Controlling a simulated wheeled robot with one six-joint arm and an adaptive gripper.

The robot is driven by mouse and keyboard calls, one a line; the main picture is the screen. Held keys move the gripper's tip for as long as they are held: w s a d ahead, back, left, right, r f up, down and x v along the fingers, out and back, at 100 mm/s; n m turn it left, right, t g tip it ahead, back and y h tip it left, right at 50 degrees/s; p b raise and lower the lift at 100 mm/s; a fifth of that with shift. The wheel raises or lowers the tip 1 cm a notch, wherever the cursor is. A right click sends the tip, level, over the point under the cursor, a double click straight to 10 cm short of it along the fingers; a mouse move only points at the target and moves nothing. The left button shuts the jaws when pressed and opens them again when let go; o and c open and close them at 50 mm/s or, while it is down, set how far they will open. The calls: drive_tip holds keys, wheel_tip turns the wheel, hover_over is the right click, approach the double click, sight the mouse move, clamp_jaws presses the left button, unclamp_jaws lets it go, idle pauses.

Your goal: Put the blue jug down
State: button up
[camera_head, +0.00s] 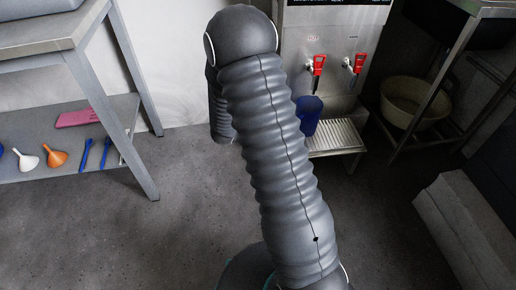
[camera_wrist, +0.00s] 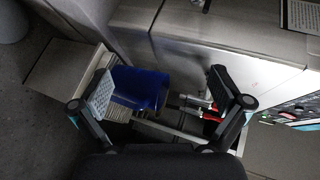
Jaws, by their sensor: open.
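The blue jug (camera_head: 307,115) stands at the left part of the slatted metal drip tray (camera_head: 345,137), below the red taps, partly hidden by my arm. In the wrist view the jug (camera_wrist: 138,88) shows between the spread fingers, much nearer the left finger. My gripper (camera_wrist: 161,91) is open; whether a finger touches the jug I cannot tell. In the head view my arm hides the gripper.
The metal dispenser has red-handled taps (camera_head: 319,65) above the tray. A beige basin (camera_head: 413,102) sits at right under a metal stand. At left, a grey table's lower shelf (camera_head: 70,167) holds funnels and small tools. The floor between is clear.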

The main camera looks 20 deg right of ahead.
drive_tip(key=s+a+r+n+t+y, duration=0.1)
drive_tip(key=s+a+r+n+y, duration=0.3)
drive_tip(key=a+r+n+y, duration=0.7)
drive_tip(key=s+a+r+n+g, duration=0.1)
drive_tip(key=s+a+r+n, duration=0.25)
drive_tip(key=s+r, duration=0.2)
drive_tip(key=s+a+r+n, duration=0.2)
drive_tip(key=s+r+n, duration=0.2)
drive_tip(key=s+r, duration=0.15)
drive_tip(key=s+d+n+g+h, duration=0.1)
drive_tip(key=s+n+g, duration=0.3)
drive_tip(key=s, duration=1.7)
drive_tip(key=d+n, duration=0.1)
drive_tip(key=n, duration=0.3)
drive_tip(key=shift+r, duration=0.3)
